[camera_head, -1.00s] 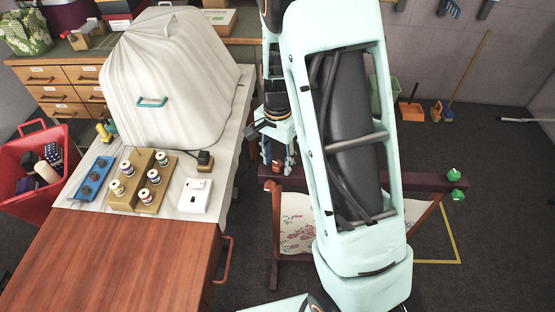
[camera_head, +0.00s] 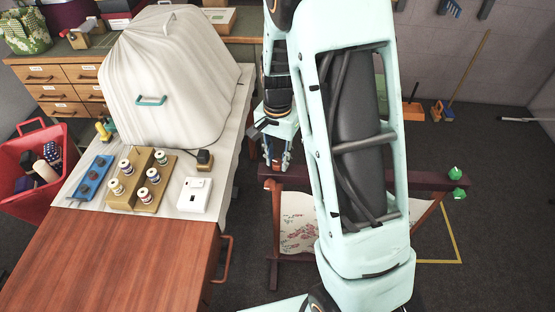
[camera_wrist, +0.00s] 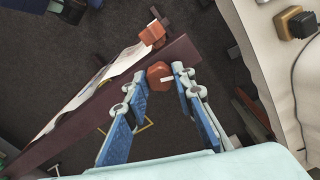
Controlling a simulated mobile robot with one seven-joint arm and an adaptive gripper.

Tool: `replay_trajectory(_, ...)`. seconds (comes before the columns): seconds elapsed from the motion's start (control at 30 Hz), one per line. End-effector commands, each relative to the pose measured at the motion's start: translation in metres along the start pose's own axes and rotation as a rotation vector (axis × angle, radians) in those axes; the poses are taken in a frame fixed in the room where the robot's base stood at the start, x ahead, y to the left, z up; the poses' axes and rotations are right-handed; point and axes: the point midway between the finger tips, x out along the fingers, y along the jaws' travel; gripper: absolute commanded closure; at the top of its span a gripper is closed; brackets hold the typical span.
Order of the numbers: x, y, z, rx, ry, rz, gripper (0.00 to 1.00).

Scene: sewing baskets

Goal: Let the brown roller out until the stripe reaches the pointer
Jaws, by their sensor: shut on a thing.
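A dark red stretcher frame stands on the floor, its top bar (camera_wrist: 95,110) running diagonally in the wrist view. A patterned cloth (camera_head: 298,222) hangs from it and also shows in the wrist view (camera_wrist: 92,88). A faceted red-brown roller knob (camera_wrist: 159,70) with a small pale mark sits at the bar's near end. My gripper (camera_wrist: 160,78) has its blue-padded fingers on both sides of this knob, shut on it. In the head view my gripper (camera_head: 276,164) is at the frame's left end. I cannot make out the stripe or pointer clearly.
Green knobs (camera_head: 455,173) are at the frame's right end. Another brown piece (camera_wrist: 152,34) stands beyond the bar in the wrist view. A table (camera_head: 130,255) with a white cover (camera_head: 168,80) and spool stand (camera_head: 140,190) is close left of my gripper.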

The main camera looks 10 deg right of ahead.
Motion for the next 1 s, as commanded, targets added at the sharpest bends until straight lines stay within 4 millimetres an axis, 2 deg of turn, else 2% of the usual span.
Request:
replay_trajectory(0.5, 0.0004, -0.0002, -0.0003, -0.309, 0.001, -0.001, 1.0)
replay_trajectory(1.0, -0.0005, -0.0001, 0.0, -0.365, 0.0, 0.0, 1.0)
